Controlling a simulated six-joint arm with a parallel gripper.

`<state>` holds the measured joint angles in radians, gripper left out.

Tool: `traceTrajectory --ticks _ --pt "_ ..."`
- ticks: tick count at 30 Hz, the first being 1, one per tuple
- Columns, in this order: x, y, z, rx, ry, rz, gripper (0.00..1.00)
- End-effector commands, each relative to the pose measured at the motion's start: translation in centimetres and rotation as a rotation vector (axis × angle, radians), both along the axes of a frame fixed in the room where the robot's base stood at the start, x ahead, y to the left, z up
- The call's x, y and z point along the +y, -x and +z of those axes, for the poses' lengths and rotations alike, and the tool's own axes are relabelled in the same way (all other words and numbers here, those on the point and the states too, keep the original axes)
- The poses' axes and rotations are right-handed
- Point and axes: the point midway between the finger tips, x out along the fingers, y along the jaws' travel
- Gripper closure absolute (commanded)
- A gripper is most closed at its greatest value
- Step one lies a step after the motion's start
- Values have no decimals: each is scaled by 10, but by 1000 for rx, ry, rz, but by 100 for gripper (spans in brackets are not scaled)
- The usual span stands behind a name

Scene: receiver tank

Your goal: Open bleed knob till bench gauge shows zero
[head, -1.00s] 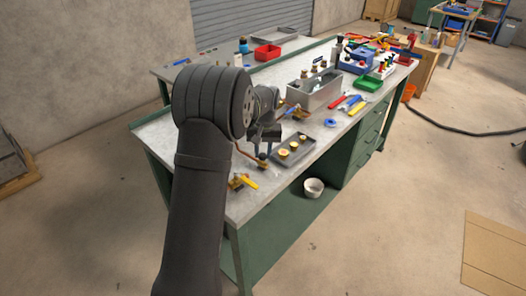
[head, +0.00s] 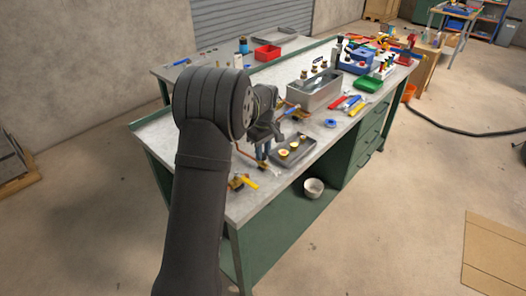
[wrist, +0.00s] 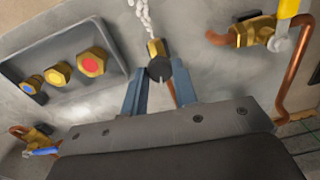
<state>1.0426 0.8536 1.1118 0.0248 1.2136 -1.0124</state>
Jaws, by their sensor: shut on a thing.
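The bleed knob (wrist: 160,70) is a small black knob on a brass fitting, at the upper middle of the wrist view. My gripper (wrist: 161,85) is shut on it, with one blue-grey finger on each side. White puffs (wrist: 144,14) stream from the far end of the brass fitting. In the head view my gripper (head: 263,150) is low over the near end of the bench (head: 235,205), and the knob is too small or hidden to make out. I cannot pick out the bench gauge in either view.
A yellow-handled valve (wrist: 285,12) on copper pipe is right of the knob. A blue-handled valve (wrist: 40,152) is at lower left. A grey tray (wrist: 22,72) with brass plugs is close on the left. A grey bin (head: 316,92) and hand tools stand farther along the bench.

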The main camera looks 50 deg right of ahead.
Motion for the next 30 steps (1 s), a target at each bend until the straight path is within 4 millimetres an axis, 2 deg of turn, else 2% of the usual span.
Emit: traceTrajectory --ticks 20,21,23,24,30 --pt "-1 -1 1 -3 3 61 96" --pt "-1 -1 1 -3 3 61 68" --pt "-1 -1 1 -3 3 61 56" --pt "0 -1 1 -2 2 61 52" --pt "0 0 0 -1 1 61 52"
